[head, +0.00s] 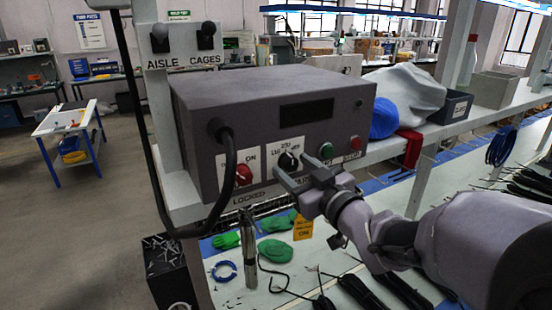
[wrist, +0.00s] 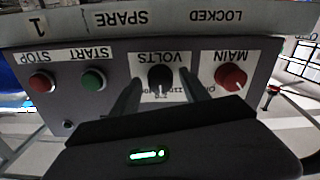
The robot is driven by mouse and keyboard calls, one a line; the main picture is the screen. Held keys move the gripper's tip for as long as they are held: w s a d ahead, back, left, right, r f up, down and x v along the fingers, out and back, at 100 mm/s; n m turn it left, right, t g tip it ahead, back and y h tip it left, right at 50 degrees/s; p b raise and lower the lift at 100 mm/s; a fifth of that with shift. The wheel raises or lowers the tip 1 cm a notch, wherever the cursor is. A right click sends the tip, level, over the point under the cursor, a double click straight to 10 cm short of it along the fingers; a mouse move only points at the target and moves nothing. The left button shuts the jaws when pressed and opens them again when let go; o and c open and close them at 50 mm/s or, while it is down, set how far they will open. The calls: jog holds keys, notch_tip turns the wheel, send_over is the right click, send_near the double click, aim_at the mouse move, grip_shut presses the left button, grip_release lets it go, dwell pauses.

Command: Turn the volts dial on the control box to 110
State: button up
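The grey control box (head: 250,100) stands on a shelf. Its black volts dial (head: 288,161) sits on a white plate in the middle of the front face, with 110 at upper left and 230 near the top. The pale mark on the dial seems to point up, near 230, but it is small. In the wrist view, which is upside down, the volts dial (wrist: 160,79) lies between my fingers. My gripper (head: 296,172) is open in front of the dial, with one finger on each side (wrist: 160,97). I cannot tell whether the fingers touch it.
The red main switch (head: 243,175) is left of the dial. The green start button (head: 326,151) and red stop button (head: 355,143) are to its right. A black cable (head: 228,165) loops down the box's left front. Green gloves (head: 276,250) lie on the bench below.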

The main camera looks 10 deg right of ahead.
grip_shut()
jog(key=shift+b, duration=0.45)
jog(key=shift+f+n+b, duration=0.1)
jog(key=shift+n+b, duration=0.7)
jog(key=shift+b, duration=0.05)
jog(key=n+b, duration=0.3)
jog(key=shift+b, duration=0.3)
jog(key=shift+r+n+b, duration=0.2)
jog(key=shift+n+b, duration=1.45)
jog(key=shift+n, duration=0.35)
jog(key=shift+r+n, duration=0.1)
jog(key=shift+n, duration=0.2)
